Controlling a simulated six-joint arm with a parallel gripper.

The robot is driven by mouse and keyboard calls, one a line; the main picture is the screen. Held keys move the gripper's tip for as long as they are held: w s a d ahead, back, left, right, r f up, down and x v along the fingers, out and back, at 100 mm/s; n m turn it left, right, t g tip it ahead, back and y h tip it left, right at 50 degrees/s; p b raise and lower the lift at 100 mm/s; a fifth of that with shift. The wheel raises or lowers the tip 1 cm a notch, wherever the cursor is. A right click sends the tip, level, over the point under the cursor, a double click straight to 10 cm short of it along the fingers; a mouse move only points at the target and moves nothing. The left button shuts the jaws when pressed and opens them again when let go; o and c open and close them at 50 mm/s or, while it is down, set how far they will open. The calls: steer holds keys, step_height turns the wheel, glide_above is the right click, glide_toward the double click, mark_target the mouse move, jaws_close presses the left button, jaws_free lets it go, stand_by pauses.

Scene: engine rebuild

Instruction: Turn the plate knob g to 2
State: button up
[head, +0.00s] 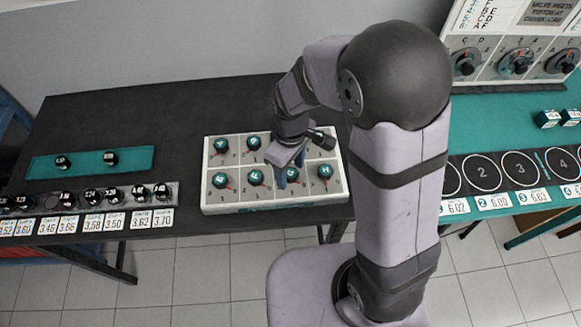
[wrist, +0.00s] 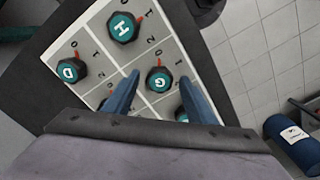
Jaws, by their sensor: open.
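The white knob plate (head: 222,208) lies on the dark table, with two rows of teal-topped black knobs. Knob G (wrist: 159,79) shows in the wrist view; its red pointer is at the knob's upper side in that picture. My gripper (head: 288,178) is over the plate's front row, open and empty. In the wrist view its blue fingers (wrist: 160,90) lie to either side of knob G with gaps. How far down they reach is unclear.
Knob H (wrist: 123,27) and knob D (wrist: 72,70) are close by in the wrist view. Knob F (head: 254,178) is left of my gripper in the head view. A rack of small black parts (head: 90,196) stands farther left. Bare table lies behind the plate.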

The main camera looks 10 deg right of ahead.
steer(key=c, duration=1)
steer(key=shift+c, duration=0.2)
steer(key=shift+m, duration=0.4)
steer(key=m+p, duration=0.1)
steer(key=m, duration=0.3)
steer(key=shift+m, duration=0.3)
steer(key=m+p, duration=0.1)
steer(key=m, duration=0.4)
steer(key=m+p, duration=0.1)
steer(key=m, duration=0.5)
steer(key=shift+w+r+m, duration=0.1)
steer(key=shift+m, duration=0.3)
steer(key=m, duration=0.6)
steer(key=shift+m+p, duration=0.3)
steer(key=shift+p, duration=0.05)
